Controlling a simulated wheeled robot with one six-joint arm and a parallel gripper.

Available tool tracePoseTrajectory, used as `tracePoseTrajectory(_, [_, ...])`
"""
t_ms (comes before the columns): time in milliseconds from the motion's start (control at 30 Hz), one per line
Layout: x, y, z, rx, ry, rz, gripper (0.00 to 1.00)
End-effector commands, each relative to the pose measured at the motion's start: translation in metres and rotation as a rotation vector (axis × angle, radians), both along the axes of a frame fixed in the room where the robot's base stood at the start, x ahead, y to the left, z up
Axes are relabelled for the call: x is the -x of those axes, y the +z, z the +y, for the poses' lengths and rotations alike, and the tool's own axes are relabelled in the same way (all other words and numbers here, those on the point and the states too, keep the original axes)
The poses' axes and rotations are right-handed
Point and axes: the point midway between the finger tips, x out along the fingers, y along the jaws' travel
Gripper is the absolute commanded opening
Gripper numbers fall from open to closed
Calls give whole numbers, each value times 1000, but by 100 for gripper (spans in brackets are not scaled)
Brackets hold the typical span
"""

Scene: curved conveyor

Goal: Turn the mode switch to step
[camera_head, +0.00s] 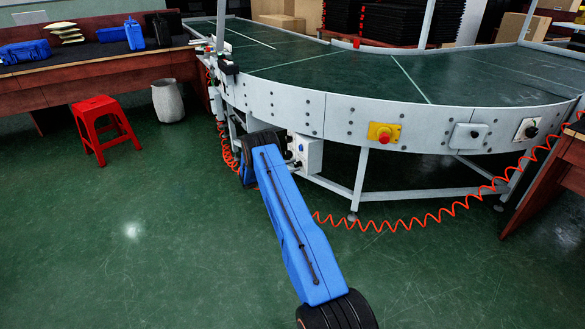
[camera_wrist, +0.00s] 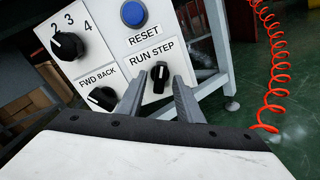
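The mode switch (camera_wrist: 160,75) is a black knob on a white plate marked RUN STEP on the control box. Its handle looks close to upright in the wrist view; I cannot tell surely which word it points to. My gripper (camera_wrist: 156,94) is open, with its two grey fingers apart below and to either side of the knob in the picture. Nothing is between the fingertips except the view of the plate, and I cannot tell whether they touch it. In the head view the control box (camera_head: 308,153) shows under the conveyor, with my arm hiding its left part.
Close by are a FWD BACK knob (camera_wrist: 102,98), a numbered knob (camera_wrist: 67,46) and a blue RESET button (camera_wrist: 133,13). An orange coiled cable (camera_wrist: 272,80) hangs at the right. The conveyor (camera_head: 330,110) stands above, with a red emergency button (camera_head: 384,135). A red stool (camera_head: 103,128) stands left.

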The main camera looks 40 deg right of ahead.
Motion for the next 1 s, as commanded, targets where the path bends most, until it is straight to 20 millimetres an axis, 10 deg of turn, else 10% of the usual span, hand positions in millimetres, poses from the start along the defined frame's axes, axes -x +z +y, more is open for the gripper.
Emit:
tracePoseTrajectory(367, [-3, 0, 9, 0, 1, 0, 33])
tracePoseTrajectory(1000, [-31, 0, 126, 0, 1, 0, 33])
